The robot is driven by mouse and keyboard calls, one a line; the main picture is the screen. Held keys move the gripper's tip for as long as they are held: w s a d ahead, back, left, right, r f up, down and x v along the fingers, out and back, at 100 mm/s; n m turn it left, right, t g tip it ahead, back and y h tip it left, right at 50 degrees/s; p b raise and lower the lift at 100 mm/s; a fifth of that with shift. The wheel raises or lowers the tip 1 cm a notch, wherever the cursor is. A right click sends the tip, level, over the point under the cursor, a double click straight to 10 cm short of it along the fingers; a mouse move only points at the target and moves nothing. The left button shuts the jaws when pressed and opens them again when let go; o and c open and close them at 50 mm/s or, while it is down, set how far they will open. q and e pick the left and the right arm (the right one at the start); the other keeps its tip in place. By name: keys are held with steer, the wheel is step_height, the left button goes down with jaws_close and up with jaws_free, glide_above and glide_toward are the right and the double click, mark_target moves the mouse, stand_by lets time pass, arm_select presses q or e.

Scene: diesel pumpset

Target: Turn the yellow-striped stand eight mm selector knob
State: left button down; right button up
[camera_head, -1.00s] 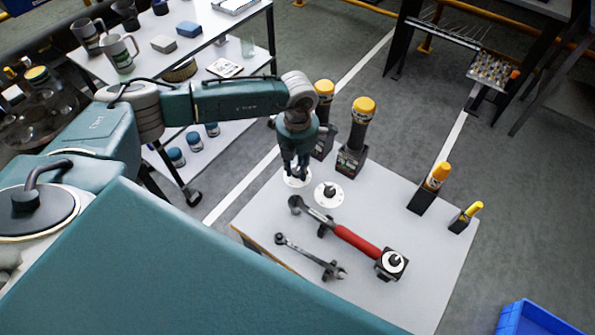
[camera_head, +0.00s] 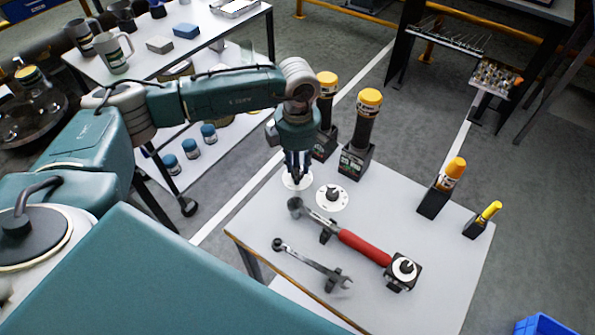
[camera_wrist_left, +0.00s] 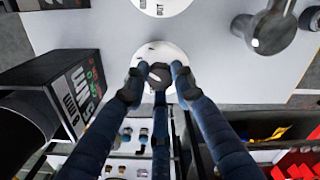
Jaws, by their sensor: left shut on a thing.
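My left gripper (camera_head: 297,178) points down over a white round dial (camera_head: 288,185) near the back left of the white table. In the left wrist view its blue-sleeved fingers are closed around a dark selector knob (camera_wrist_left: 160,72) at the middle of the white dial (camera_wrist_left: 150,50). The fingers hide most of this knob in the head view. A second white dial (camera_head: 324,204) with a dark knob (camera_head: 333,191) lies just to the right, free of the gripper. The dial markings are too small to read in the head view. My right gripper is not in view.
Two yellow-capped tools (camera_head: 367,112) (camera_head: 326,95) stand in black holders behind the dials. A red-handled wrench (camera_head: 362,246) and a spanner (camera_head: 312,265) lie in front. Two smaller yellow-topped holders (camera_head: 440,190) (camera_head: 482,220) stand at the right. The table's middle right is clear.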

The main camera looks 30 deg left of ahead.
arm_select(q)
steer(key=shift+w+r, duration=0.1)
steer(key=shift+r, duration=0.05)
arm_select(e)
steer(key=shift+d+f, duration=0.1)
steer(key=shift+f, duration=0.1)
arm_select(q)
steer(key=c, duration=1.4)
jaws_free()
steer(key=shift+c, duration=0.2)
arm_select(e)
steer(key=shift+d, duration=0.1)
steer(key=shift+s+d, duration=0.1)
arm_select(q)
step_height(320, 180, up, 12)
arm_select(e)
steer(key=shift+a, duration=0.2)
